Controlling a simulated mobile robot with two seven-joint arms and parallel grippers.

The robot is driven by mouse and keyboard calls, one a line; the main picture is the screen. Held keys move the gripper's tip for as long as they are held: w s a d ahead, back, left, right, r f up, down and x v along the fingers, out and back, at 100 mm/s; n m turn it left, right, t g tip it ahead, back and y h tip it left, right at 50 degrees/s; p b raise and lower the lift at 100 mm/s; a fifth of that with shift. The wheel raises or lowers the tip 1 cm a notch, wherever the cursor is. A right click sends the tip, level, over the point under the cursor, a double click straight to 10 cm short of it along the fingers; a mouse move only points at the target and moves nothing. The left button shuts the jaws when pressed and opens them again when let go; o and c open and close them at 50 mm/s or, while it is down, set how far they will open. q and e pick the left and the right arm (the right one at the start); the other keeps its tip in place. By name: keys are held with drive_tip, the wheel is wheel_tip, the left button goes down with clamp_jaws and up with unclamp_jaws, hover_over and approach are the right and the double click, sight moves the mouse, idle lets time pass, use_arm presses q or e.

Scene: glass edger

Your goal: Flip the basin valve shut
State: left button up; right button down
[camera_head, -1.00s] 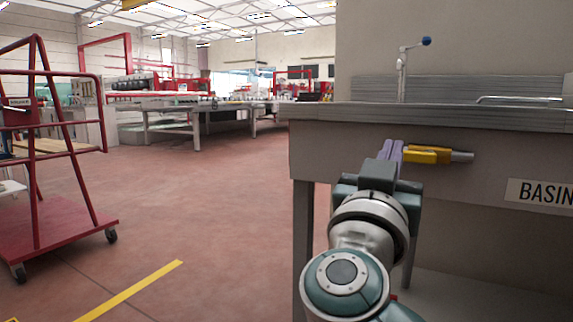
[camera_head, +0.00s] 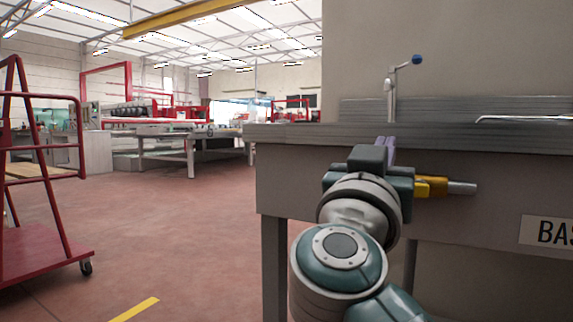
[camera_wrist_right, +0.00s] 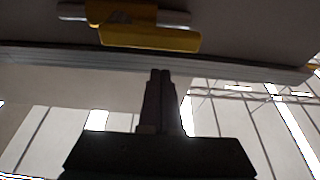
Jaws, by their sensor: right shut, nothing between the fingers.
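The basin valve has a yellow handle (camera_head: 432,187) with a grey pipe end (camera_head: 462,188) pointing right, on the front panel under the counter. The handle lies along the pipe, roughly level. My right gripper (camera_head: 387,143) is shut and empty, its purple fingers upright just left of and above the handle, in front of the counter edge. My right wrist hides the valve's left end. In the right wrist view, the yellow handle (camera_wrist_right: 150,37) is at the top, apart from the shut fingertips (camera_wrist_right: 160,73). My left gripper is not in view.
The basin counter (camera_head: 300,133) overhangs the panel. A tap with a blue knob (camera_head: 416,60) stands on it, and a basin label (camera_head: 552,231) is at right. A red cart (camera_head: 40,257) stands at far left. The floor between is clear.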

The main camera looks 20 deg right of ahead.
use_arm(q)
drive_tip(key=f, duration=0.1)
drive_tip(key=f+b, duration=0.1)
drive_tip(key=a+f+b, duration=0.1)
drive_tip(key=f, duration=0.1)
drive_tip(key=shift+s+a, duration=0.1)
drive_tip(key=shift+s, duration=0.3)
use_arm(e)
drive_tip(key=f, duration=0.2)
drive_tip(key=s+a+f, duration=0.1)
drive_tip(key=shift+f, duration=0.15)
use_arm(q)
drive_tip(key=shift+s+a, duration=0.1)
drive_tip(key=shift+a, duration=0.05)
use_arm(e)
drive_tip(key=shift+a, duration=0.15)
